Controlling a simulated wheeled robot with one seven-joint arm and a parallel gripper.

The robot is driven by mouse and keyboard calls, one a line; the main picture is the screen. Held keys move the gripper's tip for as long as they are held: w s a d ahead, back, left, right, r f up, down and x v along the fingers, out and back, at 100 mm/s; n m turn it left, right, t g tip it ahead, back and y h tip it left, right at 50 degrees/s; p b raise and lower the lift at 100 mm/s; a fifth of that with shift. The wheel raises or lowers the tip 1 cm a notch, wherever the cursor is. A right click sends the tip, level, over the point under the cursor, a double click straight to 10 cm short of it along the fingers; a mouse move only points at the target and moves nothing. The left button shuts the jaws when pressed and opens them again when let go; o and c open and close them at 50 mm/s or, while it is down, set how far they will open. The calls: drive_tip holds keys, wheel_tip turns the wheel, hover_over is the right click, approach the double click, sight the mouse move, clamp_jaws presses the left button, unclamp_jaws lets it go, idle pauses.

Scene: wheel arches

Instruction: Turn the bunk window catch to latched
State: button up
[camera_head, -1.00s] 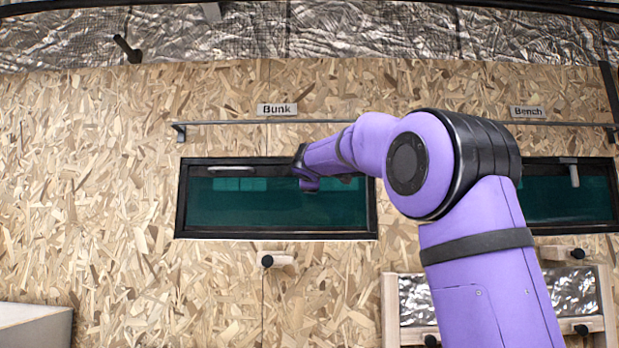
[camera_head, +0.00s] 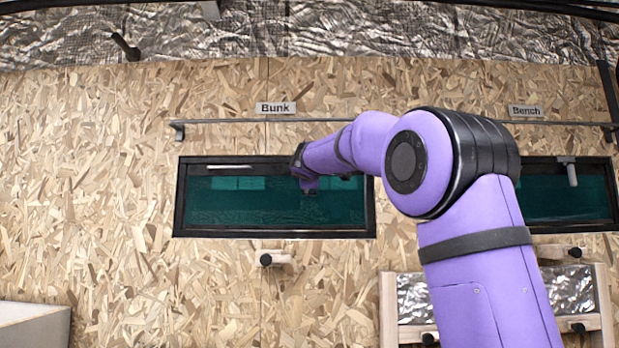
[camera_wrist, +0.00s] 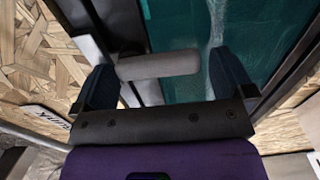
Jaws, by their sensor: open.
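The bunk window (camera_head: 240,208) is a dark-framed teal pane below the "Bunk" label (camera_head: 276,108). My gripper (camera_head: 307,180) is at its upper part, right of the pane's middle, partly covered by my arm. In the wrist view the catch (camera_wrist: 158,64) is a grey, rounded handle beside the dark frame. It lies across the space between the two fingertips of my open gripper (camera_wrist: 163,78), close to the left finger; I cannot tell whether it touches. In the head view I cannot make out the catch clearly near my gripper.
A pale bar (camera_head: 230,167) shows along the bunk window's top left. A rail (camera_head: 235,121) runs above both windows. The bench window (camera_head: 560,205) at right has its own grey handle (camera_head: 572,174) hanging down. A peg (camera_head: 278,258) sticks out below the bunk window.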

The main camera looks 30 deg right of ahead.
drive_tip(key=v, duration=1.1)
drive_tip(key=shift+w, duration=0.1)
